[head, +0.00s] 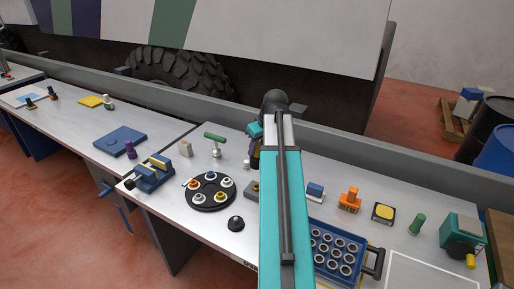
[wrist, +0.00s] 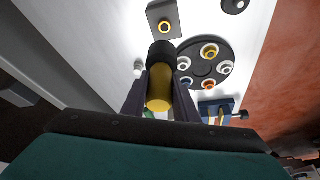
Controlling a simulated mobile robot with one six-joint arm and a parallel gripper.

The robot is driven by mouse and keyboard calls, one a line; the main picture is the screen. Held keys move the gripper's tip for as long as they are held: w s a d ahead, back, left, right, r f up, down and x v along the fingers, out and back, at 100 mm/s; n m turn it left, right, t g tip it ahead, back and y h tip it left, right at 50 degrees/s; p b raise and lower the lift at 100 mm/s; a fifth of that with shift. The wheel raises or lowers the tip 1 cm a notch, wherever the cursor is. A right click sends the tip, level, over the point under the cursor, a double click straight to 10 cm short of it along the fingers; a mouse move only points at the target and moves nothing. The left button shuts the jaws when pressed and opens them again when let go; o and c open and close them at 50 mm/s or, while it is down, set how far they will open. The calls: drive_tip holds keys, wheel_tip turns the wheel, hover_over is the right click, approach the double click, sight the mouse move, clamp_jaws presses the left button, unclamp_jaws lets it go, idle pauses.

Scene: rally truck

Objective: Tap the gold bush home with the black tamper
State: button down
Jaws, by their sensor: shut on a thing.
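My gripper (wrist: 160,88) is shut on a tool with a black end (wrist: 161,53) and a yellow-gold body, which looks like the black tamper. The black end points away from the gripper, toward the bench. The tool and block look apart. How deep the bush sits cannot be told. In the head view my arm hides part of the block (head: 249,189), and the gripper (head: 255,150) is mostly hidden.
A round black tray (head: 210,205) with several coloured rings lies left of the block. A black knob (head: 236,223) stands in front of it. A blue vise (head: 152,174) is farther left. A green-handled tool (head: 215,142) stands behind. A blue crate (head: 365,250) of rings is right of my arm.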

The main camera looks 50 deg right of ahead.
sight(258, 158)
drive_tip(key=shift+f+b, duration=1.15)
drive_tip(key=shift+f, duration=1.3)
wheel_tip(258, 158, down, 6)
drive_tip(key=b, duration=0.3)
drive_tip(key=shift+f, duration=0.15)
drive_tip(key=shift+r+p, duration=0.95)
drive_tip(key=shift+r, duration=0.7)
drive_tip(key=shift+r, duration=0.1)
drive_tip(key=shift+r+p, duration=0.85)
drive_tip(key=shift+r, duration=0.4)
